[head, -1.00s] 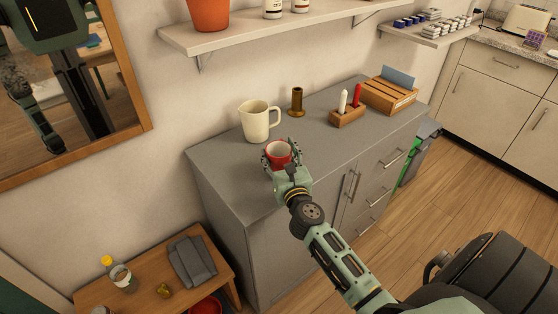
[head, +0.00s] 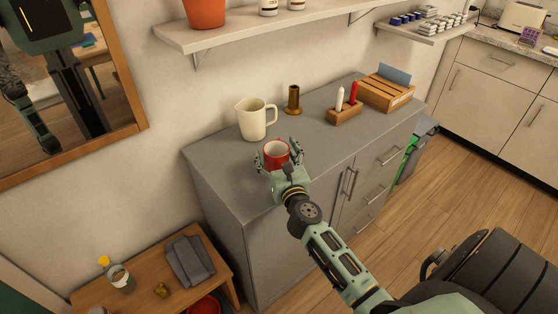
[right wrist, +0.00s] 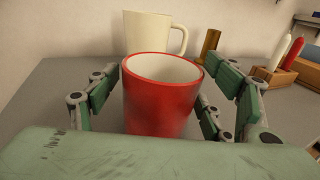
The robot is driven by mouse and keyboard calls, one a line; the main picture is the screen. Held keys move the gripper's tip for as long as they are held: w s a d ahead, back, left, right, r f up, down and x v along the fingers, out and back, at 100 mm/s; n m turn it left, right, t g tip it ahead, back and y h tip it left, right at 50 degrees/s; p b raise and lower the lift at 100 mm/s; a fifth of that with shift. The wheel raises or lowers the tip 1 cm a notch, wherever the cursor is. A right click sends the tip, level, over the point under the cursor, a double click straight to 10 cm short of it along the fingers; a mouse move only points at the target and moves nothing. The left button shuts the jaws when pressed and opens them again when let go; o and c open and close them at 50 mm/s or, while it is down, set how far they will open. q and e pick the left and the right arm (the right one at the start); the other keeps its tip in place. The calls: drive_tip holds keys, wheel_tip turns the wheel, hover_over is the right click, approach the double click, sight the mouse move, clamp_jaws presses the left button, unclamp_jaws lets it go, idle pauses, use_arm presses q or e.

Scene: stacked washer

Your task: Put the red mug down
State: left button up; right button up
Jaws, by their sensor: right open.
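The red mug (head: 276,154) with a pale inside stands upright on the grey cabinet top (head: 213,166), near its front left part. It also shows in the right wrist view (right wrist: 160,98). My right gripper (head: 277,154) is open around the mug, one finger on each side. In the right wrist view (right wrist: 165,90) gaps show between the fingers and the mug's walls. The mug's handle does not show. My left gripper is not in view.
A cream pitcher (head: 252,120) stands close behind the mug, with a brown cylinder (head: 293,100) beside it. A wooden holder (head: 344,115) with a white and a red item and a wooden box (head: 386,94) stand farther right. A shelf (head: 270,30) overhangs the back.

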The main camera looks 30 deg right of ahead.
drive_tip(key=b+v, duration=0.1)
drive_tip(key=v, duration=0.9)
drive_tip(key=shift+s+a, duration=0.1)
drive_tip(key=shift+s, duration=0.25)
drive_tip(key=shift+s+a, duration=0.2)
drive_tip(key=shift+s, duration=0.4)
